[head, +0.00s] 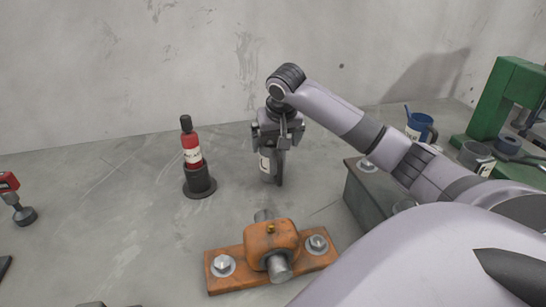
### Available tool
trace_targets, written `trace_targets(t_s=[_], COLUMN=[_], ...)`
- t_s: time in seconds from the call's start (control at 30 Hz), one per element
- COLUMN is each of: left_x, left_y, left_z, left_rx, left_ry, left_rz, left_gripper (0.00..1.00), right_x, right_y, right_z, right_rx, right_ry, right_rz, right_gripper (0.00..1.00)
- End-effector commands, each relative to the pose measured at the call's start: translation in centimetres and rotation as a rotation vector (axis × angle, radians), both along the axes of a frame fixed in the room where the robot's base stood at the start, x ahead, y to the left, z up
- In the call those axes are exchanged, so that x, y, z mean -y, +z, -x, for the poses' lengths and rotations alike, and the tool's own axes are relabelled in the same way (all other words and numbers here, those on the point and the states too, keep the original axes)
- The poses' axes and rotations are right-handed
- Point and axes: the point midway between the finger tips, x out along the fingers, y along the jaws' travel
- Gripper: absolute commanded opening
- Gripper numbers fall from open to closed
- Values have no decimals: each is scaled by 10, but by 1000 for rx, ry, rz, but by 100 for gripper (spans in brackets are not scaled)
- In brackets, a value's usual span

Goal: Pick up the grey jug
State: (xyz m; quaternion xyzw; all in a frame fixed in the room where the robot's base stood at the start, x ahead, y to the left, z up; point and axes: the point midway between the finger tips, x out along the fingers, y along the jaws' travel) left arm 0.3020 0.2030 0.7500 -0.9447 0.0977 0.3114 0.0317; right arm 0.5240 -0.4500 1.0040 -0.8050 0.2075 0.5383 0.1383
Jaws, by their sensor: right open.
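A grey jug (267,168) with a pale label stands upright on the grey floor-like surface, near the centre of the head view. My right gripper (279,143) is directly above it, pointing down, with its fingers around or just in front of the jug's upper part. The gripper is open. The jug's top is hidden behind the gripper, and I cannot tell whether the fingers touch it. My left gripper is not in view.
A red bottle (191,152) stands in a dark round holder (199,182) left of the jug. An orange bearing block (271,240) lies in front. A grey mug (475,156), blue mug (420,127) and green machine (506,98) are at the right.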

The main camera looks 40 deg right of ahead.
Motion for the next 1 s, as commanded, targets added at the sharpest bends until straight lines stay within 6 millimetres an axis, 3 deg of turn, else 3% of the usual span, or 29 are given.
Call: trace_targets(t_s=[0.3,0.6,0.63,0.83,1.0], left_x=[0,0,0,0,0], left_y=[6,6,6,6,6], left_z=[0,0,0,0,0], left_rx=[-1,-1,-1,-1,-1], left_ry=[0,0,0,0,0], left_rz=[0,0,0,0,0], left_gripper=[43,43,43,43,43], right_x=[3,5,5,5,5], right_y=[-41,-48,-48,-48,-46], right_z=[-15,-17,-17,-17,-18], right_rx=[-2,1,1,1,4], right_ry=[-1,0,0,0,0], right_rz=[-1,0,0,0,-1], right_gripper=[100,100,97,32,32])
